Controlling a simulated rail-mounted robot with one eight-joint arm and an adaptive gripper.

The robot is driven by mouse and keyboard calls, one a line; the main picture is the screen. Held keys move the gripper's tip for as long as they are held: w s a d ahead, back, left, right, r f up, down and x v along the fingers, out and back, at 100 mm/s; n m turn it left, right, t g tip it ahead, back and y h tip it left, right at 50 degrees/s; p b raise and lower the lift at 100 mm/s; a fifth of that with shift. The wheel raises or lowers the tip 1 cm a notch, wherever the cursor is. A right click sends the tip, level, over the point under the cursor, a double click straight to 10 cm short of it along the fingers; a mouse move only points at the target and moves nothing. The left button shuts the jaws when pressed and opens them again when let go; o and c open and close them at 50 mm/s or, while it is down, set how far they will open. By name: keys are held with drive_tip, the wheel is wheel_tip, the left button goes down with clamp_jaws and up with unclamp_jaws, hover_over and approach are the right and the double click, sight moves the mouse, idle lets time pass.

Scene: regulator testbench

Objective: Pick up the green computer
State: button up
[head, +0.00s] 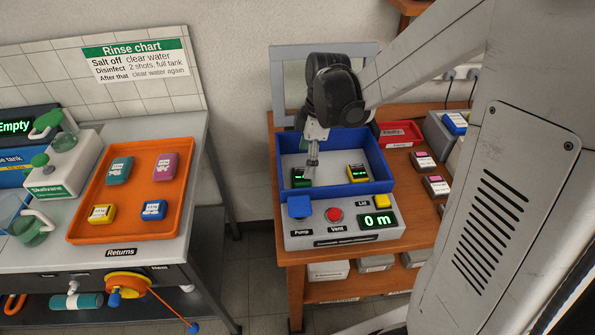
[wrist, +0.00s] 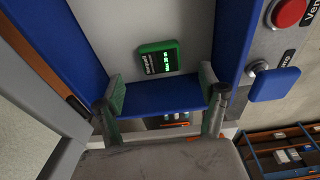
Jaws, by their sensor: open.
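The green computer (head: 301,177), a small block with a dark face and green lit digits, lies at the left front of the blue-walled tank (head: 383,159). My gripper (head: 312,168) points down into the tank, close beside and above it. In the wrist view the green computer (wrist: 158,58) lies flat on the pale floor, just beyond and between my two spread fingertips (wrist: 161,82). My gripper is open and holds nothing. In the head view my gripper hides part of the tank floor and back wall.
A yellow computer (head: 357,173) lies in the tank to the right. In front are a blue pump button (head: 299,207), a red vent button (head: 334,214) and a display (head: 379,220) reading 0 m. An orange returns tray (head: 128,225) with several computers stands on the left bench.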

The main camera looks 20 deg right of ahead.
sight(302, 174)
drive_tip(key=shift+w+a+f, duration=0.1)
drive_tip(key=shift+a+f, duration=0.1)
drive_tip(key=shift+f, duration=0.85)
drive_tip(key=shift+s+a+f, duration=0.1)
drive_tip(key=shift+a+f, duration=0.1)
drive_tip(key=shift+f, duration=0.85)
drive_tip(key=shift+w+a+f, duration=0.1)
drive_tip(key=shift+a+f, duration=0.1)
drive_tip(key=shift+f, duration=0.85)
drive_tip(key=c, duration=1.3)
